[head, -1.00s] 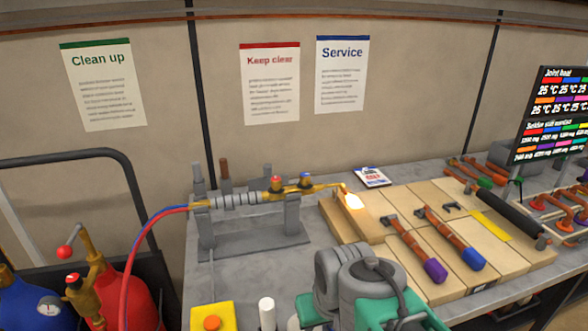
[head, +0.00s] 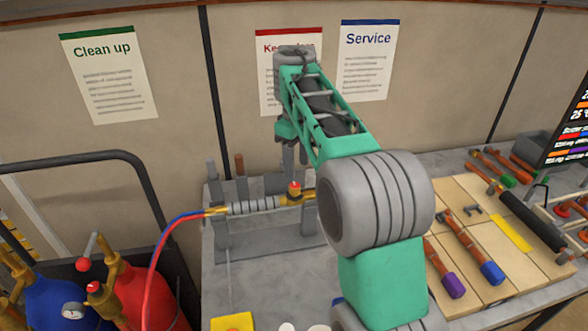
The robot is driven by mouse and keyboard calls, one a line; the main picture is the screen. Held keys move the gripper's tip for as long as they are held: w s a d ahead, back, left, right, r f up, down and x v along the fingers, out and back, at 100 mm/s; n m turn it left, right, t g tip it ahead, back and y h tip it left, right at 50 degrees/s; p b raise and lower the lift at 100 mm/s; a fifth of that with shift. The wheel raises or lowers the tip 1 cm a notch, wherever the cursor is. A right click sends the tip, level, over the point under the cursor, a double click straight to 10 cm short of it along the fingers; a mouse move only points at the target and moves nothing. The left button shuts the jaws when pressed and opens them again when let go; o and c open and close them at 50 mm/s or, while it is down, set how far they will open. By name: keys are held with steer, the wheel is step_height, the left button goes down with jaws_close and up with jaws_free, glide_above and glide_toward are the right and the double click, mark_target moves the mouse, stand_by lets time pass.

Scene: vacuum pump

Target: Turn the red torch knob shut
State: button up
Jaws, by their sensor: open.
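The torch (head: 255,207) lies in a grey stand (head: 225,232) on the bench, with red and blue hoses at its left end. Its red knob (head: 295,186) sits on top of the brass part. My gripper (head: 289,165) hangs fingers-down just above the red knob, partly behind my green arm. It is open and holds nothing that I can see. Whether the fingers stand around the knob cannot be told. The blue knob, the torch tip and the flame are hidden behind my arm.
A red gas cylinder (head: 143,290) and a blue one (head: 62,303) stand at lower left. Copper pipe pieces (head: 459,232) lie on pale boards (head: 509,263) at right. A yellow box (head: 231,323) is at the front edge. My arm covers the middle of the bench.

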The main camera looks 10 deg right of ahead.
mark_target(295, 185)
steer(key=shift+w+a, duration=0.15)
steer(key=shift+w, duration=0.25)
steer(key=shift+n, duration=0.3)
step_height(295, 185, down, 8)
steer(key=b, duration=0.7)
steer(key=shift+r+b, duration=0.15)
steer(key=shift+b, duration=0.2)
steer(key=shift+r, duration=0.1)
steer(key=shift+c, duration=0.2)
jaws_close()
